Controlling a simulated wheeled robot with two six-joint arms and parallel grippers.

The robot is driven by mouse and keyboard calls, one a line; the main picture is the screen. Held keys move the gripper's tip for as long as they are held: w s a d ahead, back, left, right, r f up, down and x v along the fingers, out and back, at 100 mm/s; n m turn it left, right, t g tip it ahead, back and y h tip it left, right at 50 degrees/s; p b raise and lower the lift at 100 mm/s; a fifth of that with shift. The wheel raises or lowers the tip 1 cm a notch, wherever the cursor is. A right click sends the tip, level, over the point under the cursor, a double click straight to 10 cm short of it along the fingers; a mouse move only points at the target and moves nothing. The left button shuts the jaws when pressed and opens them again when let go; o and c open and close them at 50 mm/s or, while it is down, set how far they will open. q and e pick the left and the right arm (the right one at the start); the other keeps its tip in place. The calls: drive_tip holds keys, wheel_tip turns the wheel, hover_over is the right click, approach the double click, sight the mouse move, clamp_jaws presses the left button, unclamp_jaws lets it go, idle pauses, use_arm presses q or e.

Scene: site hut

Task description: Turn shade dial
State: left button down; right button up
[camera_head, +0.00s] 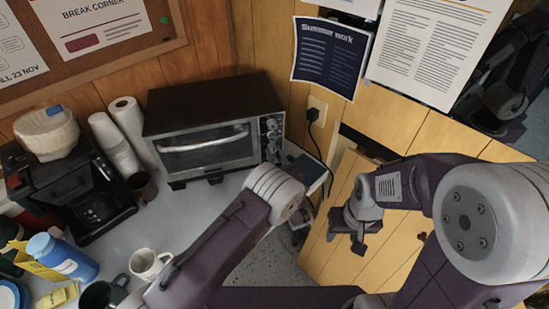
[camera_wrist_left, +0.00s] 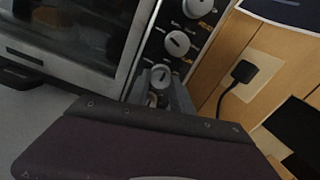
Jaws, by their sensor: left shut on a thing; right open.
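The toaster oven (camera_head: 212,125) stands on the counter with a column of dials on its right-hand panel. In the left wrist view the top dial (camera_wrist_left: 197,8) and middle dial (camera_wrist_left: 177,43) are clear, and the lowest dial (camera_wrist_left: 160,74) sits between the grey fingers of my left gripper (camera_wrist_left: 160,88). The gripper is shut on that lowest dial. In the head view my left wrist covers most of the fingers. My right gripper (camera_head: 349,222) hangs open and empty before the wooden panelling, well right of the oven. Which dial is the shade dial cannot be read.
A blue-lidded bottle (camera_head: 62,257) is at lower left. A black plug (camera_head: 313,114) and cord are right of the oven.

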use_arm(q)
drive_tip(key=shift+n, duration=0.3)
use_arm(e)
drive_tip(key=shift+f, duration=0.2)
use_arm(q)
drive_tip(key=c, duration=1.1)
unclamp_jaws()
drive_tip(key=shift+c, duration=0.2)
drive_tip(key=shift+s, duration=0.1)
drive_tip(key=v, duration=0.9)
use_arm(e)
drive_tip(key=shift+f, duration=0.15)
